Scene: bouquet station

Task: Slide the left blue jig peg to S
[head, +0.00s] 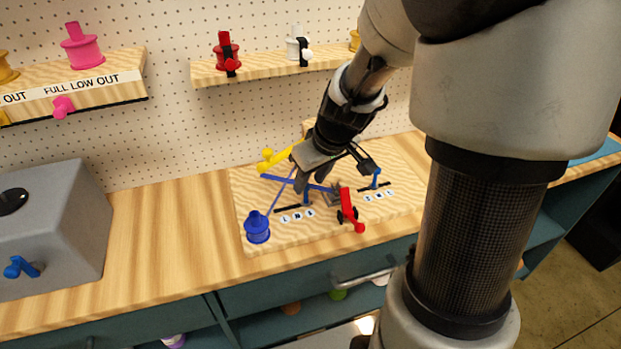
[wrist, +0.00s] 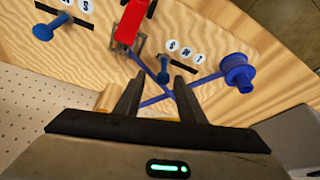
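A wooden jig board (head: 405,203) lies on the bench. Its left slot has round L, M and S labels (head: 297,216), with S at the right end. The left blue peg (head: 306,197) stands near that S end; fingers and blue strips partly hide it. My gripper (wrist: 157,80) is open above the left slot, its dark fingers on either side of a blue piece that looks like the peg and crossed strips. Contact cannot be told. The right blue peg (head: 375,179) stands in the other slot and also shows in the wrist view (wrist: 48,28).
A blue spool (head: 257,228) stands at the board's left corner. A red clamp-like piece (head: 347,207) stands between the slots. A yellow piece (head: 280,157) is behind my gripper. A grey box (head: 55,225) is at left; bench between it and the board is clear.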

